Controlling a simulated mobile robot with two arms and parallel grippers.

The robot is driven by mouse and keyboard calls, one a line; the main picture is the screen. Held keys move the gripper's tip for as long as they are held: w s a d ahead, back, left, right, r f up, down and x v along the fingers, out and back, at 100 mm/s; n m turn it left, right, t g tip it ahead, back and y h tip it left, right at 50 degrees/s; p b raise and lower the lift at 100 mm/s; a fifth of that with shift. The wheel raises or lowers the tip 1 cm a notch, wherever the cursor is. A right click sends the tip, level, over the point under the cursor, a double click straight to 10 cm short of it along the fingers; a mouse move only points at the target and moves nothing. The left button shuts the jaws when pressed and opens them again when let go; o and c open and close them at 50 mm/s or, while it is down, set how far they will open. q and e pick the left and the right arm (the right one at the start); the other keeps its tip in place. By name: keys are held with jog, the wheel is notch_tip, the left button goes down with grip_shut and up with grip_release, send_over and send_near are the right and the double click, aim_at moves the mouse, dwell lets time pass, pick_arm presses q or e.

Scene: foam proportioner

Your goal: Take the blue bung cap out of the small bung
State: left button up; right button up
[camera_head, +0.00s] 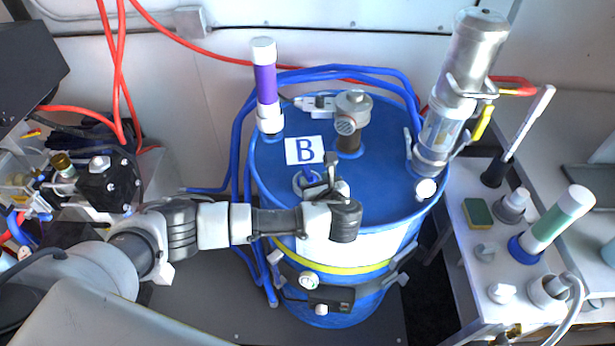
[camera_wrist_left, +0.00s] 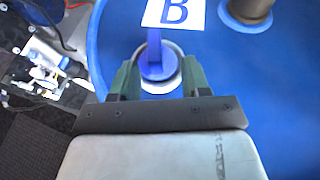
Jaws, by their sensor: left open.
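The blue bung cap (camera_wrist_left: 154,54), with an upright tab, sits in the small bung (camera_wrist_left: 162,88), a pale ring on the lid of the blue drum (camera_head: 385,200). In the head view the cap (camera_head: 309,176) shows just in front of the "B" label, partly hidden by my gripper. My left gripper (camera_head: 322,184) is over the front of the lid. In the left wrist view its two green fingers (camera_wrist_left: 159,77) are open, one on each side of the cap, with gaps between them and the tab. Whether they reach down to the cap's height I cannot tell. My right gripper is not in view.
A purple and white tube (camera_head: 265,85) rises from the lid's back left. A metal fitting (camera_head: 351,115) stands behind the label. A tall metal and clear cylinder (camera_head: 450,95) stands at the lid's right. A white side table (camera_head: 465,268) holds several parts.

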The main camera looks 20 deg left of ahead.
aim_at(310, 177)
pick_arm(q)
jog(key=w+a, duration=0.1)
jog(key=p, duration=0.1)
jog(key=w+a, duration=0.1)
jog(key=shift+w+a+f, duration=0.25)
jog(key=shift+w+a, duration=0.1)
jog(key=shift+w+a+f, duration=0.25)
jog(key=shift+w+f, duration=0.05)
jog(key=shift+w, duration=0.1)
jog(key=shift+s, duration=0.1)
grip_shut()
